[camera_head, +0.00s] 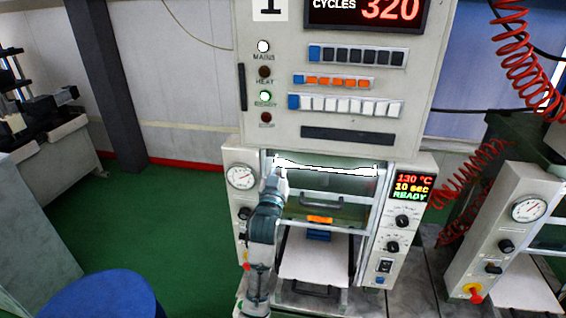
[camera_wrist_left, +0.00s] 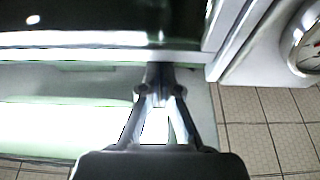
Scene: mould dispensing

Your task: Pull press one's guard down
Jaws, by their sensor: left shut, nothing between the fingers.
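Press one (camera_head: 320,134) stands in the middle of the head view, with a panel marked 1 above it. Its guard (camera_head: 339,184) is a see-through pane in a light frame across the upper part of the front opening. My left gripper (camera_head: 276,172) is at the upper left of the guard. In the left wrist view its fingers (camera_wrist_left: 160,72) are shut and empty, close to a horizontal pale bar (camera_wrist_left: 90,57). I cannot tell if they touch it. My right gripper is not in view.
A control panel with READY display (camera_head: 412,189) and knobs flanks the opening on the right; a gauge (camera_head: 240,176) is on the left. Another press (camera_head: 522,222) stands at the right. A blue round object (camera_head: 100,296) is at lower left. Green floor is free at left.

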